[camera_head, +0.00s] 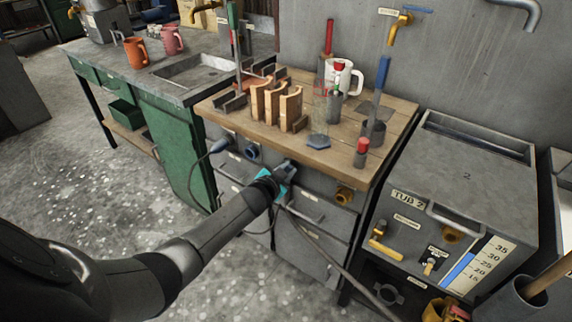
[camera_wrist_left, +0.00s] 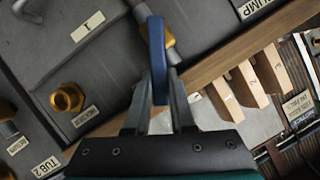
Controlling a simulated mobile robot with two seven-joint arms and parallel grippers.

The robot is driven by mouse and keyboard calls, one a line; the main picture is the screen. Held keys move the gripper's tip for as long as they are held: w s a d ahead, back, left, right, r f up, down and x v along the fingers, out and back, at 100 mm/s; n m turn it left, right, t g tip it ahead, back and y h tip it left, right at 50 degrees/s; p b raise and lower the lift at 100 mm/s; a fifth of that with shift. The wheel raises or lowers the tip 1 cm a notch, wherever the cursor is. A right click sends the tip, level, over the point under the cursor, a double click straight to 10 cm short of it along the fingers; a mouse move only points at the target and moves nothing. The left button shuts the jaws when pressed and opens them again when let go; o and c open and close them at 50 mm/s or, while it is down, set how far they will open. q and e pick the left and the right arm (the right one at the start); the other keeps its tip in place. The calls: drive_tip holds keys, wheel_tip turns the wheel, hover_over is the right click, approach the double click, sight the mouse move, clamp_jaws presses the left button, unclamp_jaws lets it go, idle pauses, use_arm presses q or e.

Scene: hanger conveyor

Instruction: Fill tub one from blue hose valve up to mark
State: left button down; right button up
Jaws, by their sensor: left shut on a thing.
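My left gripper (camera_head: 287,168) is at the front of the wooden-topped bench (camera_head: 343,155). In the left wrist view the left gripper (camera_wrist_left: 158,85) is shut on a blue lever handle (camera_wrist_left: 155,45), which stands between its fingers. A brass fitting (camera_wrist_left: 171,50) shows just behind the handle. In the head view my gripper hides the handle. A dark hose (camera_head: 343,268) runs from below the gripper toward the lower right. A plate marked 1 (camera_wrist_left: 92,21) is on the grey front. I cannot make out tub one or its level mark. My right gripper is not in view.
Tub 2 (camera_head: 462,178) stands at the right, with a blue-marked level scale (camera_head: 478,265) and a yellow valve lever (camera_head: 385,250). Wooden blocks (camera_head: 277,104) and upright tools crowd the bench top. A green cabinet (camera_head: 178,150) is at left; open floor lies in front.

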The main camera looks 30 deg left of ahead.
use_arm(q)
drive_tip(key=shift+a+r, duration=0.1)
drive_tip(key=shift+r, duration=0.05)
drive_tip(key=shift+a+n+h+p, duration=0.2)
drive_tip(key=shift+n+h+p, duration=0.15)
drive_tip(key=shift+p, duration=0.2)
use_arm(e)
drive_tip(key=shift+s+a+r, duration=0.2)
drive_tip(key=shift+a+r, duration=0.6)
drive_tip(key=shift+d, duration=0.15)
use_arm(q)
drive_tip(key=c, duration=0.8)
unclamp_jaws()
drive_tip(key=shift+o, duration=0.2)
drive_tip(key=shift+s+r+p, duration=0.2)
drive_tip(key=shift+s+p, duration=0.15)
drive_tip(key=shift+s, duration=0.1)
drive_tip(key=p+v, duration=0.5)
drive_tip(key=v, duration=0.9)
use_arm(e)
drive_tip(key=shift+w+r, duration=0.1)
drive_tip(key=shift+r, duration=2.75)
